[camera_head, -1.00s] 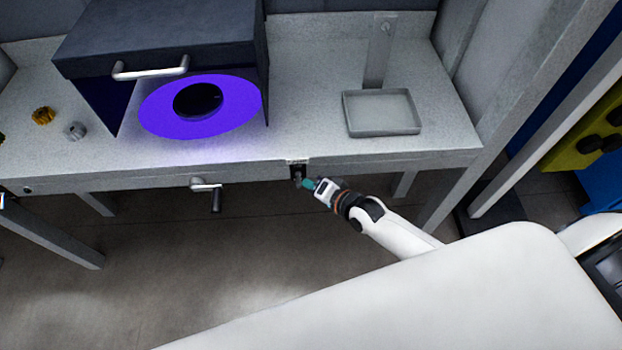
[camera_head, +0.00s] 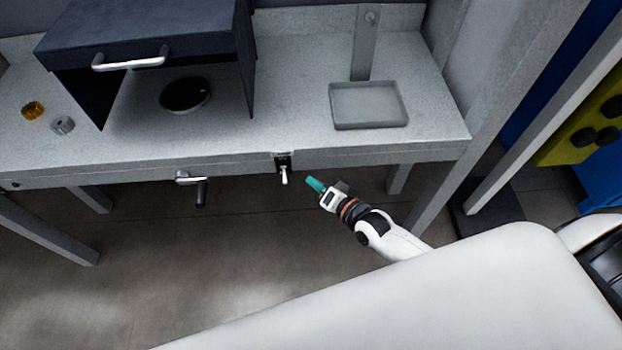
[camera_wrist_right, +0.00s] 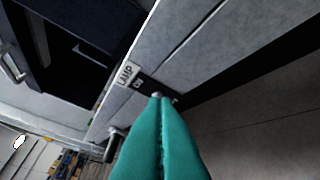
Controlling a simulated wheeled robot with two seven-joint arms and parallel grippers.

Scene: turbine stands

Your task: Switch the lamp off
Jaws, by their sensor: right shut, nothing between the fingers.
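The lamp switch (camera_head: 284,170) is a small black plate with a light toggle lever on the front edge of the bench; the lever points down. In the right wrist view the label "LAMP" (camera_wrist_right: 127,74) shows beside the switch plate, and the gripper partly covers the lever. No purple light shows under the dark hood (camera_head: 150,45). My right gripper (camera_head: 315,184) has teal fingers, shut and empty, a little to the right of the switch and apart from it in the head view. The fingers also show in the right wrist view (camera_wrist_right: 158,135). My left gripper is not in view.
A black disc (camera_head: 185,95) sits under the hood. A crank handle (camera_head: 192,183) sticks out of the bench front, left of the switch. A grey tray (camera_head: 368,104) and yellow and silver knobs (camera_head: 62,125) are on the bench top. The floor in front is clear.

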